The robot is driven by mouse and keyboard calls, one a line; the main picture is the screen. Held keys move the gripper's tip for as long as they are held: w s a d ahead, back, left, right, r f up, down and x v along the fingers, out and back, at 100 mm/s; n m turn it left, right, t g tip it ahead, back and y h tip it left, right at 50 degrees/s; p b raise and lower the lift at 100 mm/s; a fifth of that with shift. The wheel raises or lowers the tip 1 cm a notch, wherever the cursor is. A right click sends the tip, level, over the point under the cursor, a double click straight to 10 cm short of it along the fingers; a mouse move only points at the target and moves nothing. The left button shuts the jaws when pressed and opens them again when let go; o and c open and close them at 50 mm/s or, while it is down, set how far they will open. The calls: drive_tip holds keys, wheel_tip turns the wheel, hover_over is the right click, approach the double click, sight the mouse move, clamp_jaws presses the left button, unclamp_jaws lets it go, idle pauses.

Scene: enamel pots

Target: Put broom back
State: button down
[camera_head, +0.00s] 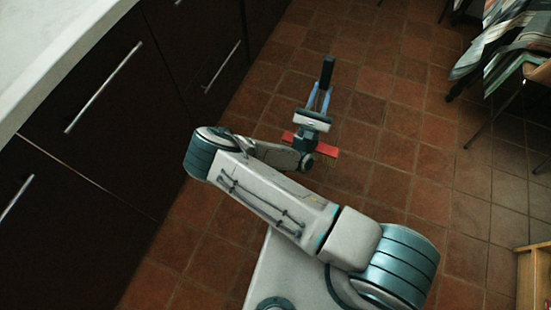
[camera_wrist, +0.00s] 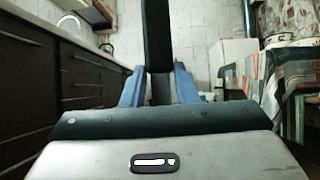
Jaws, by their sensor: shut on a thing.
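The broom's black handle (camera_head: 327,72) shows in the head view at the far end of my arm. My gripper (camera_head: 320,91) has its two blue fingers shut on the handle. In the wrist view the handle (camera_wrist: 157,35) runs upright between the fingers of my gripper (camera_wrist: 160,86) and out of the top of the picture. A flat red piece (camera_head: 325,149) shows on both sides of my wrist in the head view. My wrist hides its middle, so I cannot tell for sure that it is the broom's head.
Dark cabinets (camera_head: 95,120) with a pale countertop (camera_head: 45,50) line the left. A cloth-covered table (camera_head: 505,45) and a chair (camera_head: 535,85) stand at the upper right. A wooden item (camera_head: 533,275) is at the lower right. The tiled floor (camera_head: 400,120) between is clear.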

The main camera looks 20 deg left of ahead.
drive_tip(key=w+a+f+b, duration=0.1)
drive_tip(key=a+f+b, duration=0.4)
drive_tip(key=a+f, duration=0.2)
drive_tip(key=w+a+f+b, duration=0.2)
drive_tip(key=a+f+b, duration=0.4)
drive_tip(key=a+f, duration=0.2)
drive_tip(key=shift+w+a, duration=0.25)
drive_tip(key=shift+a, duration=0.1)
drive_tip(key=shift+f, duration=0.2)
drive_tip(key=c, duration=1.1)
unclamp_jaws()
drive_tip(key=shift+f, duration=0.1)
